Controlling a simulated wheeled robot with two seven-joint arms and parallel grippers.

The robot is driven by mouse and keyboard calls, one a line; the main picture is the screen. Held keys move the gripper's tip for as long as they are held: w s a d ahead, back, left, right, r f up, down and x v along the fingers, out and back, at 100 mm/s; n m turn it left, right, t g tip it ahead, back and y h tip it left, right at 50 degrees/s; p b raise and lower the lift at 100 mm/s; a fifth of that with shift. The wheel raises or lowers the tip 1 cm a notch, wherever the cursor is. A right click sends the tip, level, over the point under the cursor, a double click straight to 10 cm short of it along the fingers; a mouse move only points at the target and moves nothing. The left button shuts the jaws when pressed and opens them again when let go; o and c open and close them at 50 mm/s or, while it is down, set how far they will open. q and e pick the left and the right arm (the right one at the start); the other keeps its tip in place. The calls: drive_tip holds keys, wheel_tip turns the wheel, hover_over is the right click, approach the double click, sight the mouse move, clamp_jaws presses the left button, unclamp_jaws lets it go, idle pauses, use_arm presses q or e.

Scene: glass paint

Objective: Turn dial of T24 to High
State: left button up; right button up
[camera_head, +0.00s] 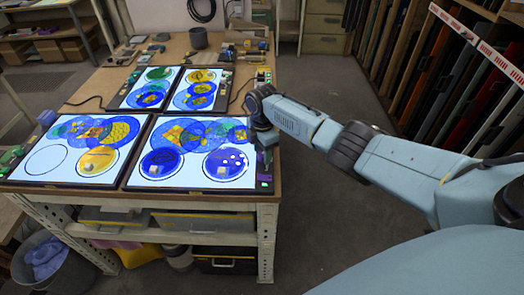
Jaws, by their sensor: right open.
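The work table holds several lit glass-painting panels, with small control boxes along their edges. No label reading T24 is legible, so I cannot tell which box it is. A small dark box with a green light (264,184) sits at the table's front right corner, beside the front right panel (190,172). My right gripper (265,158) is open and points down just above this box; I cannot tell whether it touches it. The gripper partly hides the box, and no dial shows clearly. My left gripper is not in view.
Another box (264,75) stands at the table's right edge further back, and more (9,158) sit at the left edge. A dark cup (199,38) stands at the back. Racks of glass sheets (425,70) line the right side; the floor between is clear.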

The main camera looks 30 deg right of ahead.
sight(262, 154)
wheel_tip(262, 154, up, 13)
drive_tip(key=shift+p, duration=0.4)
idle(0.4)
